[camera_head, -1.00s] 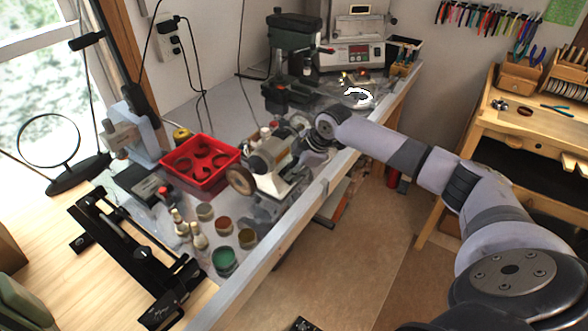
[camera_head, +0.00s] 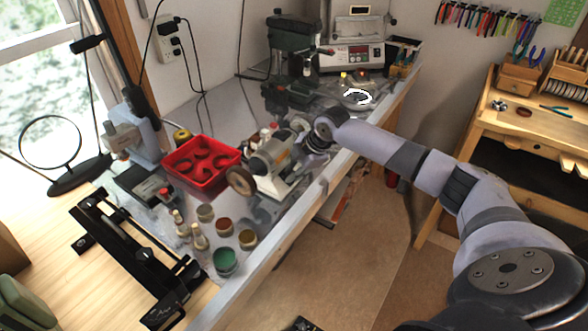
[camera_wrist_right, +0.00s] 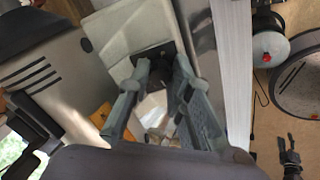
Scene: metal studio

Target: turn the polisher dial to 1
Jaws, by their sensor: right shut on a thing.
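The polisher (camera_head: 270,162), a cream and grey bench motor with a brown wheel at its near left end, stands on the grey bench. My right gripper (camera_head: 312,143) is against its far right side in the head view, partly hidden by my wrist. In the right wrist view the two grey fingers (camera_wrist_right: 160,68) close on a small dark part, apparently the dial (camera_wrist_right: 155,54), at the pale polisher housing (camera_wrist_right: 135,28). The fingers hide most of the dial, and its setting cannot be read. My left gripper is out of view.
A red tray (camera_head: 202,183) and several small jars (camera_head: 225,261) stand left of the polisher. A green drill press (camera_head: 292,50) and a white device with a red display (camera_head: 352,50) are at the back. Open floor lies right of the bench.

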